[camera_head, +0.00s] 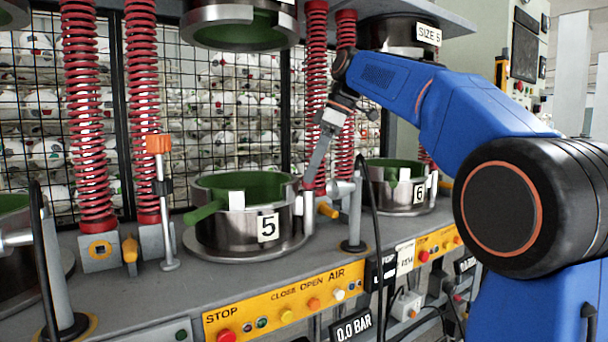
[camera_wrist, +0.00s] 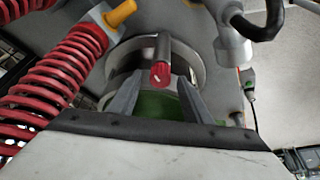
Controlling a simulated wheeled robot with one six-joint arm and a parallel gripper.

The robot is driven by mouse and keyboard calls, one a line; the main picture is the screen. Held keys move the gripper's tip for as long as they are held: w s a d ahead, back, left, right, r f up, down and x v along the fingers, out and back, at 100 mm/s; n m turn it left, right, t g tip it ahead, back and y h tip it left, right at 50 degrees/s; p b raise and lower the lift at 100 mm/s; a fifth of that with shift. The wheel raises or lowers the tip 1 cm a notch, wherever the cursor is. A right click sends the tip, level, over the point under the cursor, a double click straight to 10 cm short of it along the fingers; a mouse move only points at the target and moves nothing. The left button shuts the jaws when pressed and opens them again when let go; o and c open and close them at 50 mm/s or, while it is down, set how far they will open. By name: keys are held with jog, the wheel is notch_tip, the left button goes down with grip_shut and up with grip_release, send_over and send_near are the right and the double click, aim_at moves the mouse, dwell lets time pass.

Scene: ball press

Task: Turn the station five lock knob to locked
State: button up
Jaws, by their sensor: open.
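The station five mould (camera_head: 245,232) is a round steel pot with a green inside and a "5" plate. My gripper (camera_head: 309,183) is at its right rear side, pointing down. In the wrist view my gripper (camera_wrist: 159,80) is open, with a finger on each side of a grey cylinder with a red end (camera_wrist: 160,75) bearing a pale mark. I cannot tell if the fingers touch it, or if this is the lock knob; no label shows. An orange knob (camera_head: 328,211) sits right of the mould and seems to show in the wrist view (camera_wrist: 122,12).
Red springs (camera_head: 316,95) stand close behind my gripper, also in the wrist view (camera_wrist: 60,75). A grey post with a black hose (camera_head: 354,215) is to the right. The station six mould (camera_head: 405,203) is farther right. A yellow button panel (camera_head: 285,305) runs along the front.

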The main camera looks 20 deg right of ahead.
jog(key=shift+a+f, duration=0.15)
jog(key=shift+f, duration=0.25)
jog(key=c, duration=1.1)
jog(key=shift+o, duration=0.2)
jog(key=shift+s+a+m+t+h, duration=0.1)
jog(key=shift+m+t+h, duration=0.3)
jog(key=shift+m, duration=1)
jog(key=shift+a+m+t+h, duration=0.15)
jog(key=shift+m+t, duration=0.35)
jog(key=shift+m, duration=0.9)
jog(key=shift+d, duration=0.1)
jog(key=o, duration=1.1)
jog(key=shift+c, duration=0.2)
